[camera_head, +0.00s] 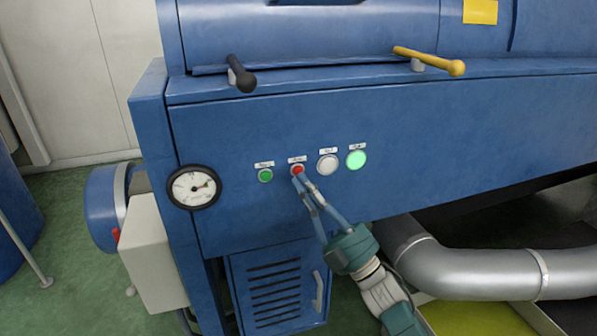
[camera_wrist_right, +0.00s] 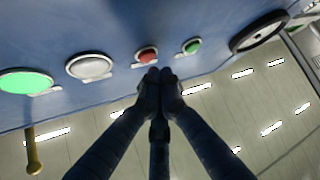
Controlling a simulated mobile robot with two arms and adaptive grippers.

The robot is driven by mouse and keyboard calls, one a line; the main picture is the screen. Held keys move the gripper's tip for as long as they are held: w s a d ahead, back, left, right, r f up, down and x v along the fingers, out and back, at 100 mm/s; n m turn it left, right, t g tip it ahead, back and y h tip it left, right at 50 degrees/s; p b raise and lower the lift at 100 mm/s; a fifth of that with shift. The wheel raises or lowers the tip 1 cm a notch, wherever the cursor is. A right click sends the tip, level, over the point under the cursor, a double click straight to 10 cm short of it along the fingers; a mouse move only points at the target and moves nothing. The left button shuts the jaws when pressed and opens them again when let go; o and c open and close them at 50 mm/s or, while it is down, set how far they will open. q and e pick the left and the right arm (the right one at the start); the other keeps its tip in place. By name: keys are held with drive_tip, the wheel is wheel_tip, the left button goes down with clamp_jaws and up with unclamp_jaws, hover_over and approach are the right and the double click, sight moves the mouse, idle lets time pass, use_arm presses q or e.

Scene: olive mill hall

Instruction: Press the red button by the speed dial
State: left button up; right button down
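The red button (camera_head: 297,170) sits on the blue machine panel between a green button and a white one. It also shows in the right wrist view (camera_wrist_right: 147,55). The round speed dial (camera_head: 193,187) is at the panel's left end. My right gripper (camera_head: 299,179) is at the red button, its fingertips just below it in the head view. In the right wrist view its fingertips (camera_wrist_right: 160,75) are together with nothing between them, close beside the button. I cannot tell whether they touch it. My left gripper is not in view.
A small green button (camera_head: 265,175), a white button (camera_head: 328,164) and a lit green one (camera_head: 356,159) share the row. A black-knobbed lever (camera_head: 242,75) and a yellow lever (camera_head: 430,61) stick out above. A silver pipe (camera_head: 470,270) runs at the lower right.

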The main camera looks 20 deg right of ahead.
drive_tip(key=shift+w, duration=0.15)
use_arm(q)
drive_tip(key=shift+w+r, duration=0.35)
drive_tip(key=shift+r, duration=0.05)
use_arm(e)
drive_tip(key=shift+w, duration=0.25)
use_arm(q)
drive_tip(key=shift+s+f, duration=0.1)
use_arm(e)
drive_tip(key=shift+w, duration=0.2)
